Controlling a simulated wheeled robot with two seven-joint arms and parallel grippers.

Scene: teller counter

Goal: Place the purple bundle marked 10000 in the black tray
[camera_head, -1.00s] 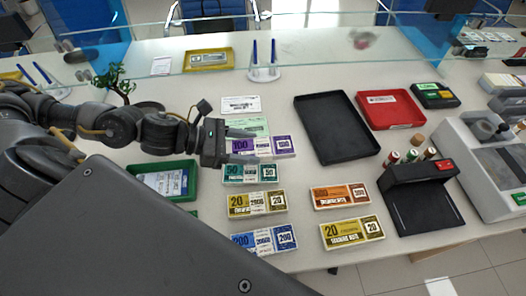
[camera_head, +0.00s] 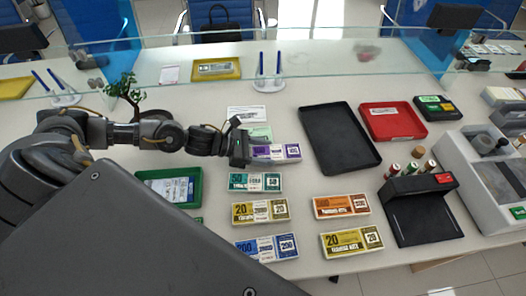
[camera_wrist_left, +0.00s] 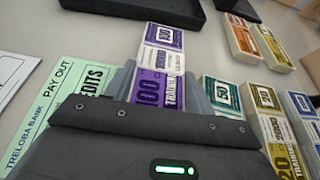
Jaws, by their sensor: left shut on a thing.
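The purple bundle (camera_head: 278,152) lies on the counter behind the teal bundle, its left end hidden by my gripper in the head view. In the left wrist view the purple bundle (camera_wrist_left: 163,42) runs out from between the fingers, with 100 on its label; I cannot read a full 10000. My left gripper (camera_head: 250,150) is shut on the bundle, and in the left wrist view its fingers (camera_wrist_left: 160,86) lie along the bundle's two long sides. The black tray (camera_head: 340,164) is empty, right of the bundle. My right gripper is not in view.
Teal (camera_head: 255,182), yellow (camera_head: 260,211), blue (camera_head: 266,248) and orange (camera_head: 341,206) bundles lie in front. A pale green slip (camera_wrist_left: 62,112) lies beside the gripper. A red tray (camera_head: 392,122) is right of the black tray. A glass screen stands behind.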

